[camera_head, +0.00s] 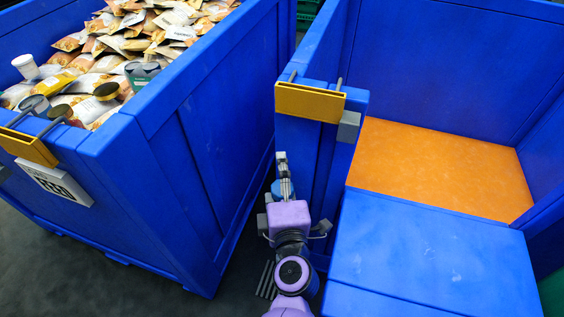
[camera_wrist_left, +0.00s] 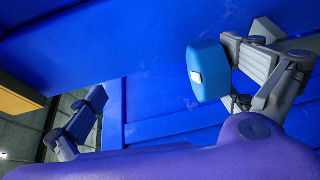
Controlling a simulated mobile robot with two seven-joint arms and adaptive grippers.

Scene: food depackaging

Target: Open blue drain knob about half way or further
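The light-blue drain knob (camera_wrist_left: 208,72) shows in the wrist view against a blue bin wall, with a small white mark on its face. A small part of the knob (camera_head: 278,188) shows beside my purple wrist in the head view. My left gripper (camera_wrist_left: 165,92) is open. One grey finger is right beside the knob, at its right; the other is well apart on the left. The knob lies between them, nearer the right finger; I cannot tell whether it touches. In the head view my left gripper (camera_head: 273,195) is low beside the right bin's corner. My right gripper is not in view.
A blue bin (camera_head: 190,120) full of food packets (camera_head: 130,40) stands on the left. The right blue bin (camera_head: 430,50) has an orange floor (camera_head: 435,165) and a yellow bracket (camera_head: 310,102) on its wall. My arm is in the narrow gap between the bins.

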